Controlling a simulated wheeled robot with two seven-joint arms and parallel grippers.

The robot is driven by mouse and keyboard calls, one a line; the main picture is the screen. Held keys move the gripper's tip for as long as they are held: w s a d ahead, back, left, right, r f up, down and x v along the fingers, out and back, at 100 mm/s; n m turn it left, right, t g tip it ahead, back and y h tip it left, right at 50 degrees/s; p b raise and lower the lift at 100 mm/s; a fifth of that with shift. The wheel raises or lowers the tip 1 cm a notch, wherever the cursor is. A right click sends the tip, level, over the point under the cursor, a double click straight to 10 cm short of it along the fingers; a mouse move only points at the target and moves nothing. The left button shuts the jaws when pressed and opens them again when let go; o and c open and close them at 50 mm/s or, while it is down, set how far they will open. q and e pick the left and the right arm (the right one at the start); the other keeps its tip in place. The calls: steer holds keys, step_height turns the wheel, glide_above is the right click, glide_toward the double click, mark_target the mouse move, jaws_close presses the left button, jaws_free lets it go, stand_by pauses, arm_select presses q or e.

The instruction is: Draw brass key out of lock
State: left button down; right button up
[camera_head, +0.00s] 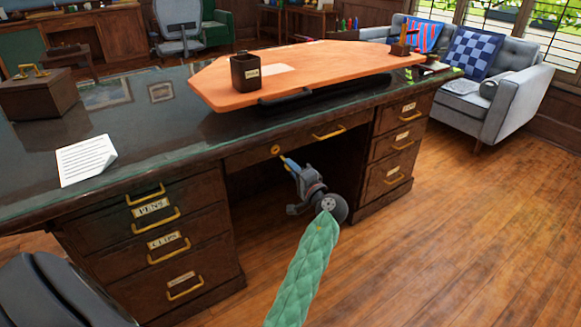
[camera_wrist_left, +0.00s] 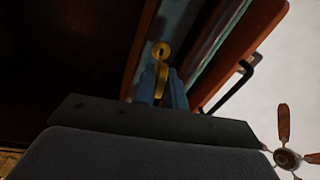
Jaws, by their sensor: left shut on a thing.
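The round brass lock plate (camera_head: 275,150) is on the front of the desk's middle drawer; it also shows in the left wrist view (camera_wrist_left: 161,50), with a dark spot at its middle. My left gripper (camera_head: 285,160) is just in front of and below it, its blue fingertips a little apart from the plate. In the left wrist view the fingers are shut on the brass key (camera_wrist_left: 161,80), mostly hidden between them. The key lies close to the plate; I cannot tell whether its tip is still inside the lock. My right gripper is not in view.
The dark desk (camera_head: 130,150) has labelled drawers with brass handles on both sides. A paper (camera_head: 85,160) lies at left. The wood floor (camera_head: 430,250) at right is clear.

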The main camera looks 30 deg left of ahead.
arm_select(q)
steer(key=shift+b+v, duration=0.4)
steer(key=shift+v, duration=2.25)
